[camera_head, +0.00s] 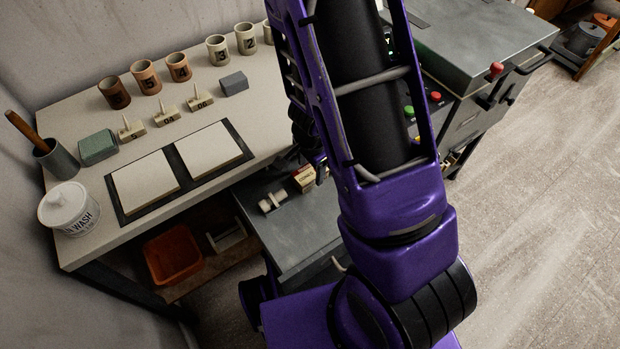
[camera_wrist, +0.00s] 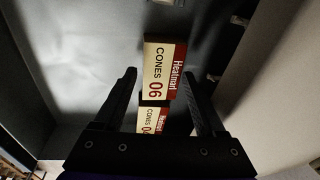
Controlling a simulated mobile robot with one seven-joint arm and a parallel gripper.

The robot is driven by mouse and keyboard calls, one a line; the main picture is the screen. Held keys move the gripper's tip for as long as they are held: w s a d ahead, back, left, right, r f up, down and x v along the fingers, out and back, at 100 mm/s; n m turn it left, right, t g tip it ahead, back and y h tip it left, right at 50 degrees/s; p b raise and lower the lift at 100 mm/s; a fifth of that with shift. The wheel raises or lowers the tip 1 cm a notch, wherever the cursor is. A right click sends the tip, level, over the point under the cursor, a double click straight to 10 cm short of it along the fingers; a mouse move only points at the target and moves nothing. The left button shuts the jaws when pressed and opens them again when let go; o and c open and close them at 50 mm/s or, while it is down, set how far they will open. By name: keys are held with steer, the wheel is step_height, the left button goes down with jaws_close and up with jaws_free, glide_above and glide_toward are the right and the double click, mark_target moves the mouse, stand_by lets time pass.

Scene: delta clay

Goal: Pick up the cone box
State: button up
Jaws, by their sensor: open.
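Two cream and dark-red boxes show in the wrist view. The cone box marked CONES 06 (camera_wrist: 162,72) lies just ahead of and between my fingertips. A second cone box (camera_wrist: 151,121), whose number looks like 04, lies below it in the picture, between the fingers and partly hidden by my gripper's body. My gripper (camera_wrist: 159,78) is open, with a finger on each side and nothing clearly held. In the head view, a cream and red box (camera_head: 304,178) sits on a grey surface beside my arm, which hides most of my gripper.
A white object (camera_head: 271,202) lies on the grey surface (camera_head: 290,238) left of the box. The pale worktable (camera_head: 75,165) with cups and two white tiles (camera_head: 146,181) stands at left. An orange bin (camera_head: 173,256) is beneath it. A grey machine (camera_head: 470,45) stands at right.

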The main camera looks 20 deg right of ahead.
steer(key=shift+w+f+b, duration=0.25)
steer(key=shift+f+b, duration=0.4)
steer(key=shift+f, duration=0.6)
steer(key=c, duration=1.1)
steer(key=shift+r, duration=0.15)
